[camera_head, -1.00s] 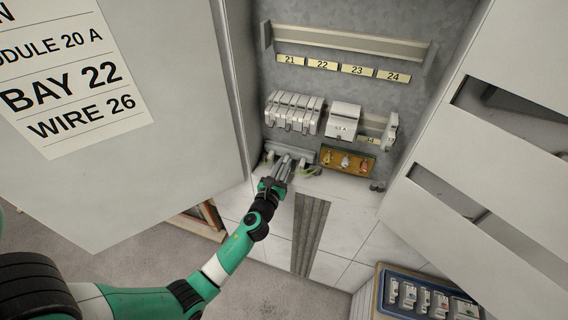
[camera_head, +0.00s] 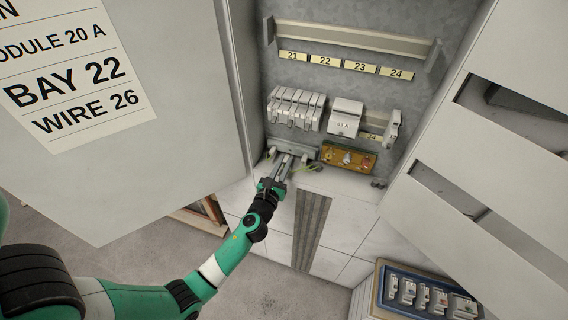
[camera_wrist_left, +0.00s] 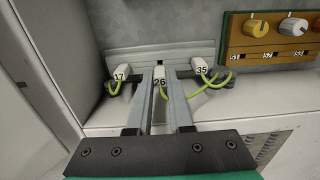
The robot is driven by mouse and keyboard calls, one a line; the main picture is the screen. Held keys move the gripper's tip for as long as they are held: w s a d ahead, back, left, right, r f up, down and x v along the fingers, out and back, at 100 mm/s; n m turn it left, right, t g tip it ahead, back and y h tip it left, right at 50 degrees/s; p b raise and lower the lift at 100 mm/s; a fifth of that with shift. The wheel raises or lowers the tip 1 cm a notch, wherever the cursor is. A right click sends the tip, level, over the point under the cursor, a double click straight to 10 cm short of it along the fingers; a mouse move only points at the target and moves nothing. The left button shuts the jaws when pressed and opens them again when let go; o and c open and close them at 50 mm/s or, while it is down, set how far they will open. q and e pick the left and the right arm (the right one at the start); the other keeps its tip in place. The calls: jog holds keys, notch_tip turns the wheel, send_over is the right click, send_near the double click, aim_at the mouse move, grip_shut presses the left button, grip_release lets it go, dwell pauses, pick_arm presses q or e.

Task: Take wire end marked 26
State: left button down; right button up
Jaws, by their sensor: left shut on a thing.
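The wire end marked 26 (camera_wrist_left: 159,82) is a white tag on a yellow-green wire. In the left wrist view it sits between the fingertips of my left gripper (camera_wrist_left: 160,76), which is shut on it. Wire end 17 (camera_wrist_left: 121,72) is to its left and wire end 35 (camera_wrist_left: 200,66) to its right, both on the pale rail (camera_wrist_left: 150,56). In the head view my left gripper (camera_head: 285,160) reaches to the cabinet's lower left, and the wire ends are too small to read. My right gripper is not seen.
The brass terminal block (camera_head: 348,158) with knobs is right of my gripper. Grey modules (camera_head: 296,108) and labels 21 to 24 (camera_head: 323,61) are above. A cabinet door with a sheet reading BAY 22, WIRE 26 (camera_head: 75,85) is left. A blue module tray (camera_head: 425,296) is lower right.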

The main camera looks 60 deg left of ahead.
pick_arm(q)
jog(key=shift+p+v, duration=0.4)
jog(key=shift+v, duration=2.45)
jog(key=shift+r, duration=0.1)
